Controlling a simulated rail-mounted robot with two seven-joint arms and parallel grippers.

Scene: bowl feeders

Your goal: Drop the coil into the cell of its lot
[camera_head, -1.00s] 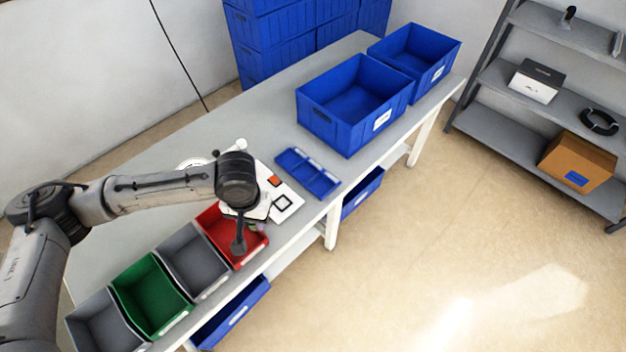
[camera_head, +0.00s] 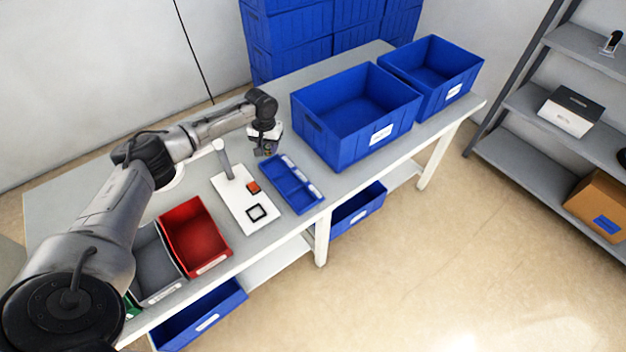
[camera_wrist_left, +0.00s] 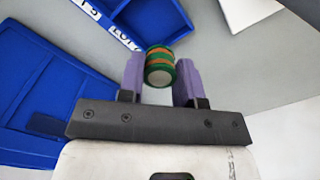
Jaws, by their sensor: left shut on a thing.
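The coil (camera_wrist_left: 160,68) is a small round piece with green and copper-orange bands, held between the purple fingers of my left gripper (camera_wrist_left: 160,80) in the left wrist view. In the head view my left gripper (camera_head: 265,150) is shut above the far end of the small blue tray (camera_head: 291,208); the coil is too small to make out clearly there. The tray has several cells in a row, with white labels along its right edge. My right gripper is not in view.
A white board (camera_head: 238,208) with an orange square, a black frame and a grey post lies left of the tray. A large blue bin (camera_head: 340,150) stands just beyond the tray. Red (camera_head: 195,235) and grey (camera_head: 155,265) bins line the near table edge.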

